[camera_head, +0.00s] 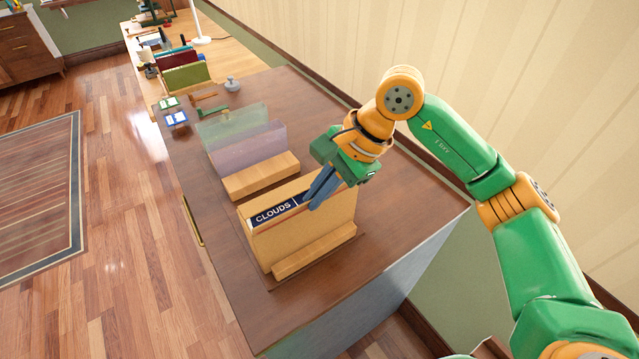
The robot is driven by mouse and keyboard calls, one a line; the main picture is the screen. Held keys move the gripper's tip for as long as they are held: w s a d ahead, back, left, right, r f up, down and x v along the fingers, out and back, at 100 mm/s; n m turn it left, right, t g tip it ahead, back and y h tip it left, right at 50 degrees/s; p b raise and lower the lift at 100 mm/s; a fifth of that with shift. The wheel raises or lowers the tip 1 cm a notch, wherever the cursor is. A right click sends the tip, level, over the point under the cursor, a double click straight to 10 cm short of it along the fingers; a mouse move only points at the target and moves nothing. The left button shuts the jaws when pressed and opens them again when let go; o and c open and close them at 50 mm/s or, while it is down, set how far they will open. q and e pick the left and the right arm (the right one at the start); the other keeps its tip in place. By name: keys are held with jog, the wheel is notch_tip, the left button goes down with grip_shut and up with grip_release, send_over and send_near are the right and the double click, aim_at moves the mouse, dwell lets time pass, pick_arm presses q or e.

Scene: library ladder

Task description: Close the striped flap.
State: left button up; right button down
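I cannot make out a striped flap in the head view. A tan upright folder or box (300,237) stands in a wooden rack on the brown cabinet top. A dark blue label reading "CLOUDS" (272,215) runs along its top edge. My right gripper (313,203) reaches in from the right, with its dark blue-grey fingers pointing down at the top edge of the tan box, right of the lettering. The fingers lie close together in this view. I cannot tell whether they touch or hold anything. My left gripper is not in view.
Translucent purple (250,155) and green (233,125) panels stand behind a wooden bar (262,177). Small green and blue items (176,118), a grey knob-like object (232,84) and upright books (187,76) are farther back. The cabinet top (400,210) is clear at right, beside the wall.

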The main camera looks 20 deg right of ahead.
jog(key=shift+w+a+r+g+h+p, duration=0.15)
jog(key=shift+w+g+p, duration=0.1)
jog(key=shift+g+p, duration=0.35)
jog(key=shift+w+r+g+h+p, duration=0.1)
jog(key=shift+w+g+h+p, duration=0.1)
jog(key=shift+g+p, duration=0.35)
pick_arm(q)
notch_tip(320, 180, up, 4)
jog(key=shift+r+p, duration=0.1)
jog(key=shift+p, duration=0.35)
pick_arm(e)
jog(key=shift+w+f+m, duration=0.1)
jog(key=shift+w+m, duration=0.05)
jog(key=shift+m, duration=0.15)
jog(key=shift+g, duration=0.25)
jog(key=c, duration=1)
grip_release()
jog(key=shift+w+f, duration=0.1)
jog(key=shift+c, duration=0.2)
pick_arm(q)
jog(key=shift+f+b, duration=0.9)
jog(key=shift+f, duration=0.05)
pick_arm(e)
jog(key=v, duration=0.7)
jog(key=shift+a, duration=0.1)
